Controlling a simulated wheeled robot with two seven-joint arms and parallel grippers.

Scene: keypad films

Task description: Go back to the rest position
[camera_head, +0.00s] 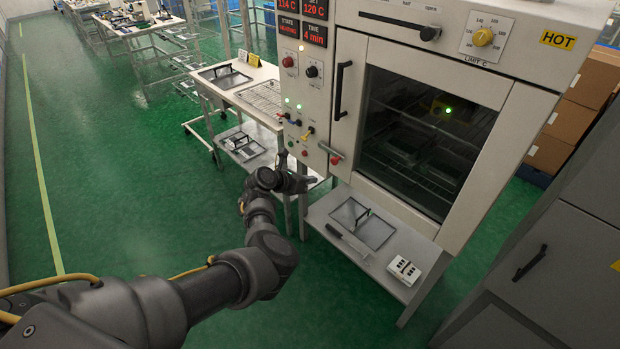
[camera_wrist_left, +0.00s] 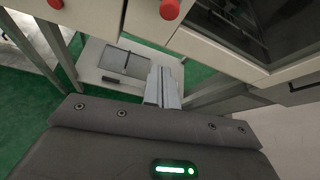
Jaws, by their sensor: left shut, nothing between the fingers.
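My left arm reaches in from the lower left of the head view. My left gripper (camera_head: 281,160) is in front of the oven's control column, beside its lower knobs, and partly hidden by my wrist. In the left wrist view its fingers (camera_wrist_left: 163,88) are together with nothing between them. The oven (camera_head: 345,125) stands in front of me with its windowed door (camera_head: 480,140) closed. Its displays read 114 C, 120 C, heating and 4 min. My right gripper is not in view.
A low shelf (camera_head: 322,226) under the oven holds a framed tray (camera_head: 358,221), a dark-handled tool (camera_head: 347,238) and a small white block (camera_head: 404,269). A white cart (camera_head: 223,92) stands left of the oven. A grey cabinet (camera_head: 570,250) is at right. Green floor (camera_head: 120,190) is open at left.

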